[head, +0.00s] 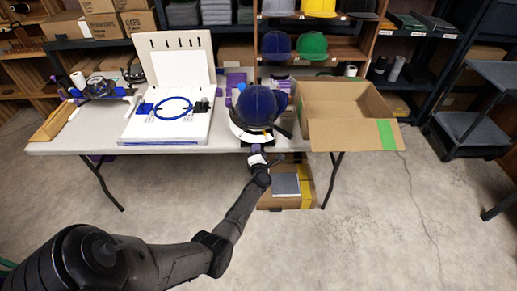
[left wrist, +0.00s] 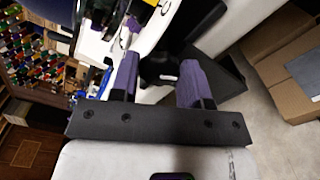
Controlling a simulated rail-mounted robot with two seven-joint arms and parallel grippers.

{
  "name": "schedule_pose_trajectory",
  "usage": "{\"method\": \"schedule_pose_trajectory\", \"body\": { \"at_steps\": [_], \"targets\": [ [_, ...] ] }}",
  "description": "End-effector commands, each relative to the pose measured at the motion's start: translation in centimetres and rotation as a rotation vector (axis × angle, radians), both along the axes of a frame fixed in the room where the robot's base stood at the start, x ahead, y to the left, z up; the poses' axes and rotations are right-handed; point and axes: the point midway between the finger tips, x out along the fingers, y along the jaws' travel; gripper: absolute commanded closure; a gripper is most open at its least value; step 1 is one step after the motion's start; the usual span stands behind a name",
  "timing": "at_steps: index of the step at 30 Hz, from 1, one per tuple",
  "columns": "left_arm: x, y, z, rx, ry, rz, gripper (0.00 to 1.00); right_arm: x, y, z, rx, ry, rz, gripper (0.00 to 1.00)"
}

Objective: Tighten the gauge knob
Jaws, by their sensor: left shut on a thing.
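A navy cap (head: 257,106) sits on a cap gauge with a white curved band (head: 247,134) at the front edge of the table. My left gripper (head: 256,150) reaches up to the front of this gauge, just below the band. In the left wrist view the two purple fingers of my left gripper (left wrist: 160,82) stand around a small dark part (left wrist: 152,78), which seems to be the gauge knob. My left gripper is shut on it. The knob is mostly hidden by the gripper in the head view. My right gripper is not in view.
The table (head: 80,142) also carries a white board with a blue hoop (head: 173,107) on the left and an open cardboard box (head: 345,110) on the right. Another box (head: 290,186) stands on the floor beneath. Shelves with caps (head: 312,46) line the back.

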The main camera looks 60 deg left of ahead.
Motion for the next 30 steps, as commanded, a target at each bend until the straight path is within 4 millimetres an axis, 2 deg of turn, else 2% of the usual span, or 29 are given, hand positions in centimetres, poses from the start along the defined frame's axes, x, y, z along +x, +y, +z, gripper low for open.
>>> {"method": "schedule_pose_trajectory", "body": {
  "at_steps": [15, 30],
  "targets": [
    [0.0, 0.0, -0.1, 0.165, 0.277, 0.0, 0.81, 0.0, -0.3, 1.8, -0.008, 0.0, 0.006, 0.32],
    [0.0, 0.0, -0.2, 0.2, 0.334, 0.001, 0.81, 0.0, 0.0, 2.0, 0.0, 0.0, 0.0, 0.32]
  ]
}}
